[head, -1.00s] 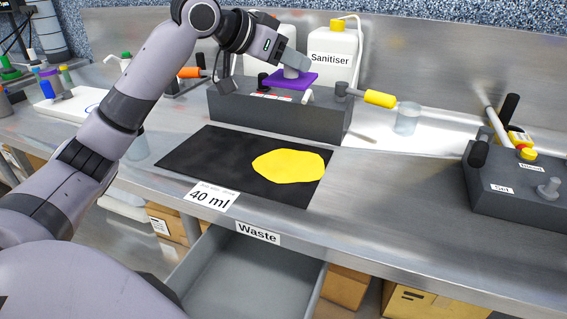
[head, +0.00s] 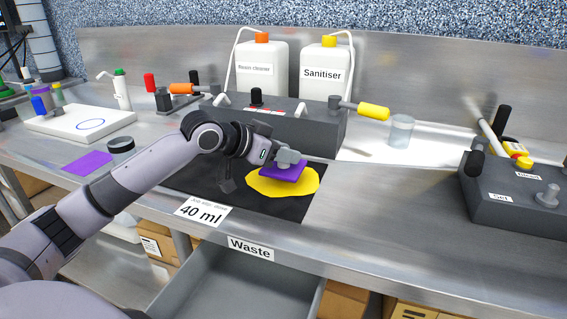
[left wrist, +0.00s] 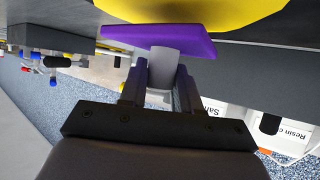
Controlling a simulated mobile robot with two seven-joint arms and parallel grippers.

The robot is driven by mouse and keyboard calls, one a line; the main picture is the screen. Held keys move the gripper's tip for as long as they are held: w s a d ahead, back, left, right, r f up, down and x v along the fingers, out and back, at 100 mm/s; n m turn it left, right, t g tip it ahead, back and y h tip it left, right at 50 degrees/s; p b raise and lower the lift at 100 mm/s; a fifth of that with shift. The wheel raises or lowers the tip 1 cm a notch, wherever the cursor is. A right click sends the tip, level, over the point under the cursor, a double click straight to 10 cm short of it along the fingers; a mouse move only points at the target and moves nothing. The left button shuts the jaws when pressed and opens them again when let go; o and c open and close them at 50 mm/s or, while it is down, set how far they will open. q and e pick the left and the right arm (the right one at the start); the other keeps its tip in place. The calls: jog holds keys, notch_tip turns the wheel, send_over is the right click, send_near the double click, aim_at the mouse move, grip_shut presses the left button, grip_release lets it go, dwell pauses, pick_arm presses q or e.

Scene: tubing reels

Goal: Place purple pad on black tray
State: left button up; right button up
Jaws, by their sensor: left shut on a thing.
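My left gripper (head: 287,160) is shut on the grey handle of the purple pad (head: 282,173). In the left wrist view the pad (left wrist: 160,41) lies flat across beyond the fingertips, with its grey grip (left wrist: 163,70) between the fingers. In the head view the pad is over the yellow sheet (head: 295,190), which lies on the flat black tray (head: 285,208). I cannot tell whether the pad touches the yellow sheet. My right gripper is not in view.
A dark grey block (head: 315,125) with a yellow-handled lever stands behind the tray, with two white bottles (head: 324,75) at the back. A flat purple sheet (head: 88,163) lies at left. An open Waste drawer (head: 235,285) is below the front edge.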

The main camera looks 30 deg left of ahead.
pick_arm(q)
jog(key=shift+f, duration=1.15)
jog(key=shift+f, duration=0.2)
jog(key=o, duration=1)
jog(key=shift+o, duration=0.2)
